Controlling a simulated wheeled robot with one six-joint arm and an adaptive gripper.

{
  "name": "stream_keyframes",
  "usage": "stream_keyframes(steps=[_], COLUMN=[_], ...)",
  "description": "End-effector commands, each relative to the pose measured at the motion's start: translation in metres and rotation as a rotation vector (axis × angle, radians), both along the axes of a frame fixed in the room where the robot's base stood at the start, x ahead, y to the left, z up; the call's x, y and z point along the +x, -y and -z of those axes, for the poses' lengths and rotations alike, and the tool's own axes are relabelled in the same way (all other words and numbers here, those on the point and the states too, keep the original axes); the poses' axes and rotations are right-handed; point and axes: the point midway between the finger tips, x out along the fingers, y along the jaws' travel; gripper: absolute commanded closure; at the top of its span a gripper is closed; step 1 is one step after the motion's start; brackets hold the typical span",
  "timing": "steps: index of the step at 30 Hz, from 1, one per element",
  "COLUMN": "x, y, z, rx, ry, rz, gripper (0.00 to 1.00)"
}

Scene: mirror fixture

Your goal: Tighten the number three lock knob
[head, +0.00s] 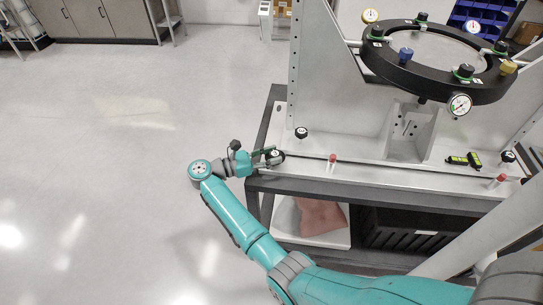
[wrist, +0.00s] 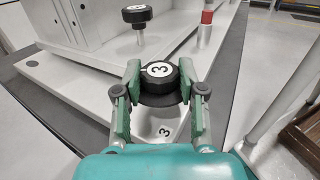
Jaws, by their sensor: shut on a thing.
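The number three lock knob (wrist: 160,76) is black with a white cap marked 3, which looks turned in the wrist view. It stands at the left end of the fixture's base and also shows in the head view (head: 277,155). My gripper (wrist: 158,84) has a green finger on each side of the knob and is shut on it. A 3 label (wrist: 165,131) is on the base plate just in front of the knob. The knob's underside and stem are hidden.
Another black knob (wrist: 137,14) on a post stands behind, also in the head view (head: 301,132). A red-capped post (head: 332,158) stands to the right. The black mirror ring (head: 437,75) carries gauges and knobs. Yellow-black tools (head: 465,160) lie on the base. Floor at left is clear.

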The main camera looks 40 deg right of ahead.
Motion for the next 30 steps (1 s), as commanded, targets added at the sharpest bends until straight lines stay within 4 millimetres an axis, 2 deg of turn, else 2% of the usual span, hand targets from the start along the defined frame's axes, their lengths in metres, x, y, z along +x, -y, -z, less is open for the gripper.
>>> stream_keyframes(steps=[8,21,22,24,25,30], x=[0.0006,0.0004,0.0004,0.0004,0.0004,0.0005], y=[0.0006,0.0009,0.0009,0.0009,0.0009,0.0008], z=[0.0009,0.0015,0.0016,0.0016,0.0015,0.0010], rx=[0.002,0.003,0.003,0.002,0.002,0.002], ry=[-0.001,-0.002,-0.002,-0.002,-0.002,-0.001], rz=[0.070,0.078,0.078,0.078,0.078,0.078], gripper=[0.95,0.95,0.58,0.40,0.34,0.34])
